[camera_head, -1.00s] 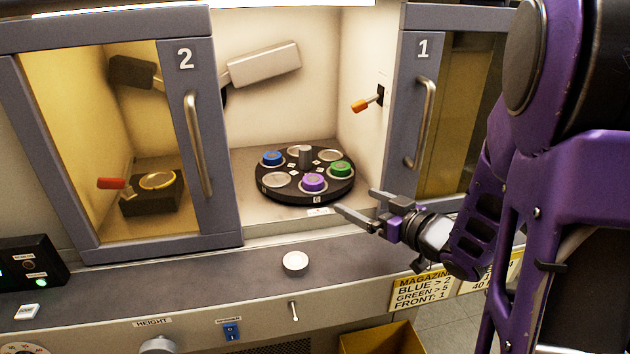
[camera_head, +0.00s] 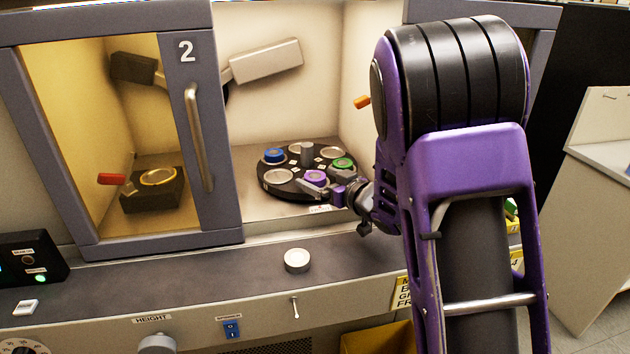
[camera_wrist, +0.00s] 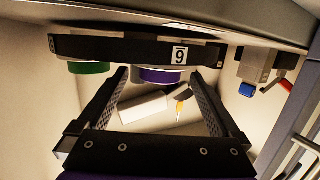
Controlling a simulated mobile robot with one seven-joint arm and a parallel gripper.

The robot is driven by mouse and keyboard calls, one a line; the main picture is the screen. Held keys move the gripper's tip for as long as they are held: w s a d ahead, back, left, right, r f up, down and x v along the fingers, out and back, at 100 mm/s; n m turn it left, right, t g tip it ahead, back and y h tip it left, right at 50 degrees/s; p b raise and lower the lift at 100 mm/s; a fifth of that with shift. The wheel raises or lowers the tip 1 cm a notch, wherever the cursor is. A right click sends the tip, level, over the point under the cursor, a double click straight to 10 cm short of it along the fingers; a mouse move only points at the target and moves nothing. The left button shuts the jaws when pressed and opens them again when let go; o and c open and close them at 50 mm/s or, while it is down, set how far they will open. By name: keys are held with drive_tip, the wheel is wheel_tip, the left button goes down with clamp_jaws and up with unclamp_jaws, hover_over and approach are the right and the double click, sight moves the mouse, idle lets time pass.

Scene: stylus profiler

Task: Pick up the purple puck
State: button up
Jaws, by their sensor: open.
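The purple puck (camera_head: 315,177) sits in a front seat of the round black carousel (camera_head: 267,188), inside the open middle bay. My gripper (camera_head: 326,187) is open at the carousel's front right edge, right by the puck. I cannot tell whether a finger touches the puck.
A blue puck (camera_head: 274,155) and a green puck (camera_head: 343,164) sit on the same carousel, the green one near my gripper. Door 2 (camera_head: 200,130) stands left of the opening. A white round piece (camera_head: 297,260) lies on the front ledge.

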drive_tip(key=shift+x, duration=1.15)
drive_tip(key=c, duration=1.4)
